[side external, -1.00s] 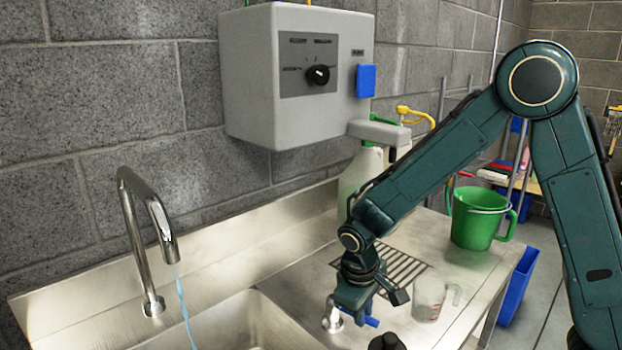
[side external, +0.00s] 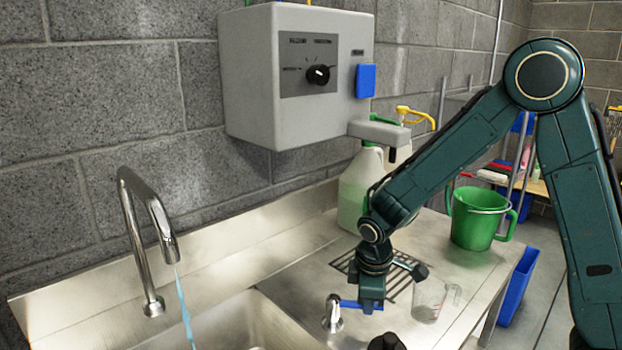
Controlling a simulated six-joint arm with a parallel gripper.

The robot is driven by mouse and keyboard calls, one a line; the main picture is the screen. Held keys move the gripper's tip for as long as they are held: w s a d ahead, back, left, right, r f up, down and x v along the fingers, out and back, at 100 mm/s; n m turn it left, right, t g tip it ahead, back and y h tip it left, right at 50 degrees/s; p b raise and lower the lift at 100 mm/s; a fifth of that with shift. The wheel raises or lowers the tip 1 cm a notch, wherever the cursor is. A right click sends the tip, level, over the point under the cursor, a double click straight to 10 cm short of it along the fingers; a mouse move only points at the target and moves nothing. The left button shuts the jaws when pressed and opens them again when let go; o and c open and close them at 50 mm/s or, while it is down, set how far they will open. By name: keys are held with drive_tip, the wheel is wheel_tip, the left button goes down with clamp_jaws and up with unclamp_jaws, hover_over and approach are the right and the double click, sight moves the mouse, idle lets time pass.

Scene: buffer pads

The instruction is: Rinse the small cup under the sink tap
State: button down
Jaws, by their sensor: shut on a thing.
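A chrome tap (side external: 140,240) stands at the back of the steel sink (side external: 235,325), and a thin blue-tinted stream of water (side external: 184,310) runs from its spout. A small chrome valve (side external: 332,314) with a blue lever (side external: 351,303) stands at the sink's right edge. My gripper (side external: 370,307) points down and is shut on the blue lever, whose outer part it largely hides. A small clear cup (side external: 430,299) with a handle stands upright on the steel counter, right of my gripper and apart from it.
A dark drain grate (side external: 400,285) lies behind my gripper. A green bucket (side external: 478,220) stands at the back right of the counter (side external: 480,277). A white jug (side external: 352,195) stands by the wall under a grey dispenser box (side external: 295,75). A black knob-like thing (side external: 388,342) shows at the bottom edge.

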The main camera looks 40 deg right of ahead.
drive_tip(key=c, duration=1.4)
unclamp_jaws()
drive_tip(key=shift+r, duration=0.15)
drive_tip(key=r, duration=0.4)
drive_tip(key=s+a+r, duration=0.1)
drive_tip(key=r, duration=0.4)
drive_tip(key=a+r, duration=0.1)
drive_tip(key=r, duration=0.3)
drive_tip(key=shift+s+a+r, duration=0.1)
drive_tip(key=shift+s+r, duration=0.05)
drive_tip(key=shift+s, duration=0.15)
drive_tip(key=s+d+r+m+t, duration=0.1)
drive_tip(key=s+r+m, duration=0.1)
drive_tip(key=s, duration=0.3)
drive_tip(key=s+d+r+m+t+y, duration=0.1)
drive_tip(key=s+r+m+t, duration=0.1)
drive_tip(key=s, duration=0.4)
drive_tip(key=s+d+r+m+t, duration=0.1)
drive_tip(key=s+r+m, duration=0.1)
drive_tip(key=s, duration=0.4)
drive_tip(key=shift+s+d+r+m+y, duration=0.15)
drive_tip(key=shift+s+r+m+y, duration=0.2)
drive_tip(key=shift+m, duration=0.35)
